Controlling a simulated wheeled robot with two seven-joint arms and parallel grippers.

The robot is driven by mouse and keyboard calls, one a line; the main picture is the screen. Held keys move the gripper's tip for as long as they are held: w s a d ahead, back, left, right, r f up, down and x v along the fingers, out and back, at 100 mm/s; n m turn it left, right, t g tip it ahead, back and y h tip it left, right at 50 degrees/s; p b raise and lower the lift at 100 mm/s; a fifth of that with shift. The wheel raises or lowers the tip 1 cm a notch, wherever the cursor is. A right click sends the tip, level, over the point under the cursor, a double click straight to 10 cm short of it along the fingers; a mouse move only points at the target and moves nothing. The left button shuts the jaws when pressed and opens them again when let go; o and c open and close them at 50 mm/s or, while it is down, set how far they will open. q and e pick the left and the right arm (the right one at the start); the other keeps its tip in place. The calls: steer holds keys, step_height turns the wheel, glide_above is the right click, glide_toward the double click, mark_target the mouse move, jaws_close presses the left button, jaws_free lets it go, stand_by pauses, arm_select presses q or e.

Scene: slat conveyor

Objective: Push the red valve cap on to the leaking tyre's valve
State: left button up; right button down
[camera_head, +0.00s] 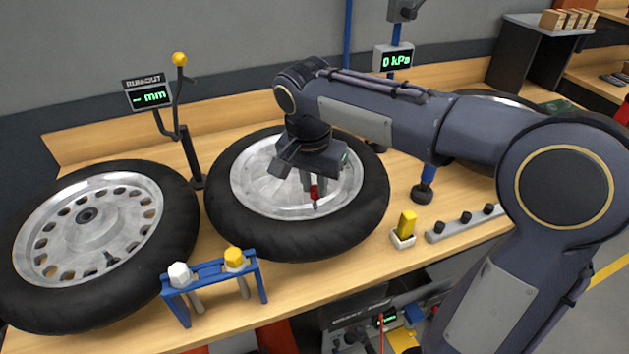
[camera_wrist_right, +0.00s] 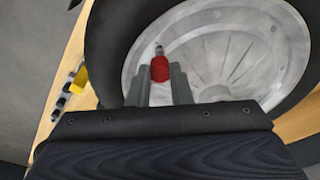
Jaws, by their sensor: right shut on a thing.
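The red valve cap (camera_head: 314,191) is held between the fingertips of my right gripper (camera_head: 312,187), above the near part of the middle wheel's metal rim. The middle tyre (camera_head: 290,240) lies flat on the bench. Its small valve (camera_head: 315,206) stands just below the cap in the head view. In the right wrist view the red cap (camera_wrist_right: 160,69) sits between the two grey fingers of my gripper (camera_wrist_right: 161,85), lined up with the valve (camera_wrist_right: 160,49). I cannot tell whether cap and valve touch. My left gripper is out of view.
Another wheel (camera_head: 178,215) lies at left. A blue rack (camera_head: 210,270) with white- and yellow-headed tools stands in front. A runout gauge post (camera_head: 190,150) stands behind. A yellow block (camera_head: 407,224) and a grey strip with black knobs (camera_head: 465,225) are at right. A display (camera_head: 394,60) reads 0 kPa.

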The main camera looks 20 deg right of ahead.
steer(key=shift+f+b, duration=0.45)
steer(key=shift+f, duration=0.25)
steer(key=c, duration=1.2)
jaws_free()
steer(key=shift+c, duration=0.2)
step_height(320, 180, up, 11)
steer(key=p, duration=1)
